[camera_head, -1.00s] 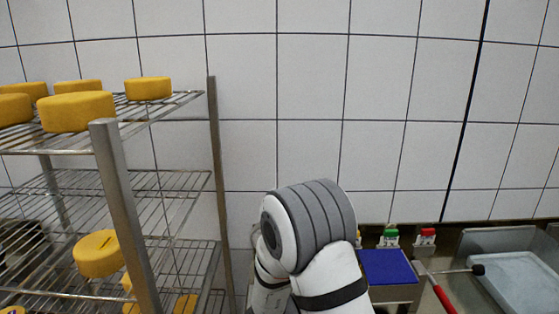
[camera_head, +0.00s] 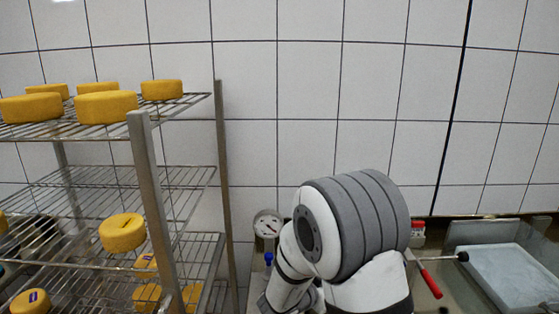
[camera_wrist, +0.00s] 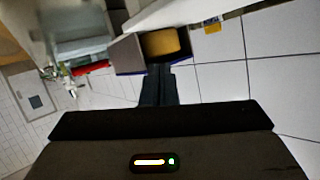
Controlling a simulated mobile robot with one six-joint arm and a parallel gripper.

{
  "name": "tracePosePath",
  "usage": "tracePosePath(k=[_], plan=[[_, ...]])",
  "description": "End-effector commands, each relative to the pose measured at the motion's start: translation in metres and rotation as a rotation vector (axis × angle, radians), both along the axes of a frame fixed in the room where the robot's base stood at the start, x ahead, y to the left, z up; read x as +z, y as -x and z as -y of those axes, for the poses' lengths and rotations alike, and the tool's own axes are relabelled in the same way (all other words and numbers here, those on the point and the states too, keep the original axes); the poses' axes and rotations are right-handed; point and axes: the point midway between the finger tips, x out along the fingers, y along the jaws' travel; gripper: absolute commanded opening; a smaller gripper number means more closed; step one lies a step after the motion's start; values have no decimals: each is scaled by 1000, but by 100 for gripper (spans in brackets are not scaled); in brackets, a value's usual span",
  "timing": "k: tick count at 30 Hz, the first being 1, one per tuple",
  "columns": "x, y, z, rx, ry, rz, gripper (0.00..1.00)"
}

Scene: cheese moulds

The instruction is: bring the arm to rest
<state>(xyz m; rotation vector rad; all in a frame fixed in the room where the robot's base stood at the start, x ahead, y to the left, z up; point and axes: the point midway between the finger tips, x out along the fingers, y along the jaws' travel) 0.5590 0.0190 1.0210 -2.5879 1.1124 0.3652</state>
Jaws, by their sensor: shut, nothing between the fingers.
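My arm shows in the head view as a grey and white joint, bent at the lower middle, in front of the tiled wall. My gripper is outside the head view. In the wrist view, my gripper (camera_wrist: 160,72) shows as dark fingers close together, with nothing between them. Beyond the fingertips, a yellow cheese (camera_wrist: 160,42) sits in or against a grey box-like holder (camera_wrist: 127,53); I cannot tell which. The fingers look apart from it, though the depth is hard to judge.
A wire rack (camera_head: 150,190) with several yellow cheeses (camera_head: 106,107) stands at the left. A round dial (camera_head: 267,224) is left of my arm. A red-handled tool (camera_head: 430,281) and a pale tray (camera_head: 512,275) lie at the right. The wall above my arm is clear.

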Motion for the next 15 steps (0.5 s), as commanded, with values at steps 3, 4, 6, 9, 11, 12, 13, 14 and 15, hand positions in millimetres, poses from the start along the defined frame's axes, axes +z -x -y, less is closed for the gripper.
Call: tracePosePath(k=[3, 4, 6, 9, 11, 12, 13, 14, 15], plan=[[14, -10, -8, 101, -91, 3, 0], [18, -12, -11, 132, -114, 1, 0], [30, -16, -19, 216, -174, -6, 0], [51, -14, -33, 368, -261, -34, 0], [64, -7, -43, 466, -307, -66, 0], [72, 0, -48, 528, -329, -93, 0], [78, 6, -52, 574, -343, -117, 0], [83, 14, -55, 617, -355, -142, 0], [90, 25, -58, 673, -365, -178, 0]])
